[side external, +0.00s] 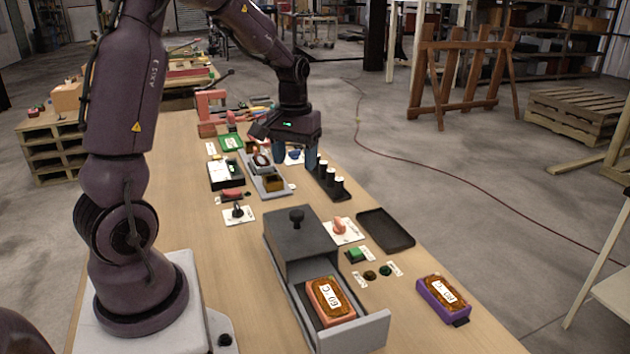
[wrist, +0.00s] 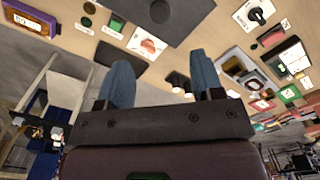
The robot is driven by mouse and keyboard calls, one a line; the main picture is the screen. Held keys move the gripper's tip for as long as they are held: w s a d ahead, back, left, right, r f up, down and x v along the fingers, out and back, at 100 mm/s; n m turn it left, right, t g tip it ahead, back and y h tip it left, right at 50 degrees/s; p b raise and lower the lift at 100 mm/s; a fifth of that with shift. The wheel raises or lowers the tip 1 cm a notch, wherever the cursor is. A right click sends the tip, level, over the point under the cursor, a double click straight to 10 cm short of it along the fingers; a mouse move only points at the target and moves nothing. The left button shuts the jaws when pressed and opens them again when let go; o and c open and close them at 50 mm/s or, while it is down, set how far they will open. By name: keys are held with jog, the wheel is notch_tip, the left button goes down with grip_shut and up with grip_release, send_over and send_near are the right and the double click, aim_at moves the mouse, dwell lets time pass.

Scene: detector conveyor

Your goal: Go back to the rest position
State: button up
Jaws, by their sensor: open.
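My gripper (side external: 298,158) is open and empty. It hangs above the far part of the table, near a black rack (side external: 332,183) with several upright white-topped pieces. In the wrist view its two blue fingers (wrist: 162,85) stand wide apart with nothing between them. A grey box (side external: 298,235) with a black knob stands nearer, its drawer (side external: 365,330) pulled open. An orange detector (side external: 330,300) with a white label lies in the drawer. A purple-cased detector (side external: 443,299) lies on the table to the right.
A black tray (side external: 386,231) lies flat beside the grey box. A red-knob switch (side external: 340,227), a green button (side external: 356,255) and a black switch (side external: 238,211) sit on the wooden table. A grey fixture (side external: 265,180) and a black-and-white box (side external: 226,174) stand left of my gripper.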

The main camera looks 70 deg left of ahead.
jog(key=s+d+r+m+t, duration=0.2)
jog(key=s+d+r+m, duration=0.2)
jog(key=d, duration=0.6)
jog(key=s+d+r+m+t, duration=0.3)
jog(key=s+d+r+m, duration=0.2)
jog(key=d, duration=0.5)
notch_tip(320, 180, up, 2)
jog(key=shift+s+d+r+t, duration=0.2)
jog(key=shift+s+d+t, duration=0.15)
jog(key=shift+s, duration=0.35)
